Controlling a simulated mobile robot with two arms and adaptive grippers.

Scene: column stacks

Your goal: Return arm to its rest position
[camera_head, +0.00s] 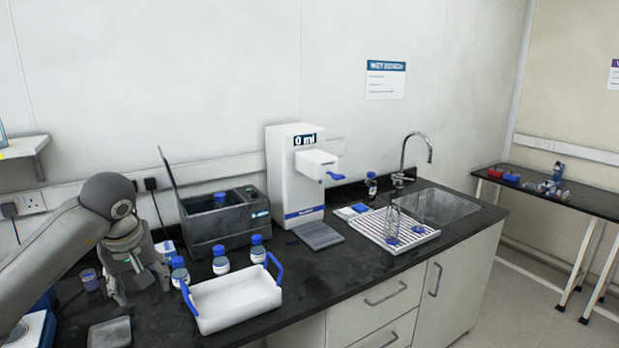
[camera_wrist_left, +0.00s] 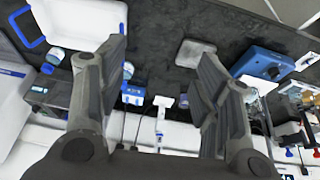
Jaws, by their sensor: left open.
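My left arm (camera_head: 50,240) comes in from the left of the head view. Its gripper (camera_head: 143,288) points down over the left part of the dark bench, left of the white tray. In the left wrist view the two fingers of the gripper (camera_wrist_left: 160,50) stand wide apart with nothing between their tips. Bench surface and a grey square plate (camera_wrist_left: 195,53) show beyond them. My right gripper is in neither view.
A white tray (camera_head: 238,300) with blue handles and several blue-capped bottles (camera_head: 221,262) stand close to the gripper's right. Behind are an open-lidded dark bath (camera_head: 225,228) and a white dispenser (camera_head: 290,165). A drying rack (camera_head: 415,238) and sink (camera_head: 445,206) are farther right.

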